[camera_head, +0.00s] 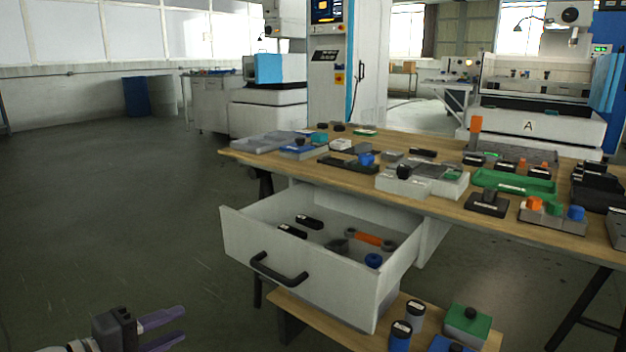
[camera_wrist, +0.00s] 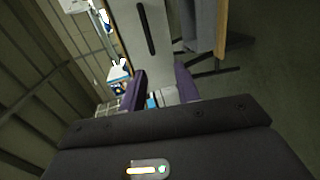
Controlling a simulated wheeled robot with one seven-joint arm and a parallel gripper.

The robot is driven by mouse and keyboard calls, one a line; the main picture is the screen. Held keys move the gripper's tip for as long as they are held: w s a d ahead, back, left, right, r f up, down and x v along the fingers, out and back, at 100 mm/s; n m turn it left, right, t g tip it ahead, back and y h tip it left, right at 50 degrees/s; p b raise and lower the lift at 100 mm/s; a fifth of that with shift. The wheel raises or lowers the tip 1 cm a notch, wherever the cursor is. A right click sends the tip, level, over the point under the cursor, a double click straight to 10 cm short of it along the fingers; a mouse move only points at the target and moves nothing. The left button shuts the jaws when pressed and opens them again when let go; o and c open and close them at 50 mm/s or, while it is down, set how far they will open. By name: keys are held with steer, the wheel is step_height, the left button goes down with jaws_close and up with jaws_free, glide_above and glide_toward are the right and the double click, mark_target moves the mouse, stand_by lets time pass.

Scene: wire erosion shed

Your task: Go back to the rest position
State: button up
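My gripper (camera_head: 165,331) is at the bottom left of the head view, over the open floor and left of the open drawer. Its two purple fingers are apart with nothing between them. In the wrist view my gripper (camera_wrist: 160,85) also shows its fingers spread and empty. The wrist view looks tilted across the room, with a pale panel bearing a dark handle (camera_wrist: 146,27) beyond the fingers. The gripper touches nothing that I can see.
A white drawer (camera_head: 300,282) stands pulled out under the wooden workbench (camera_head: 440,208), with several small parts inside. Many blocks and trays cover the bench. A low wooden shelf (camera_head: 300,310) holds cylinders and a green-topped box (camera_head: 467,322). The floor (camera_head: 110,220) at left is clear.

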steer(key=w+d+r+m+g+y+p, duration=0.15)
steer(key=d+g, duration=0.25)
steer(key=d, duration=0.8)
steer(key=w+d+r+m+g+y+p, duration=0.15)
steer(key=d+g, duration=0.25)
steer(key=d, duration=0.8)
steer(key=s+d+m+t+y+p, duration=0.1)
steer(key=s+d+m+y, duration=0.5)
steer(key=s+d, duration=0.8)
steer(key=shift+d+f+m+y+p, duration=0.2)
steer(key=shift+f+m+y+p, duration=0.1)
steer(key=shift+m+p, duration=0.5)
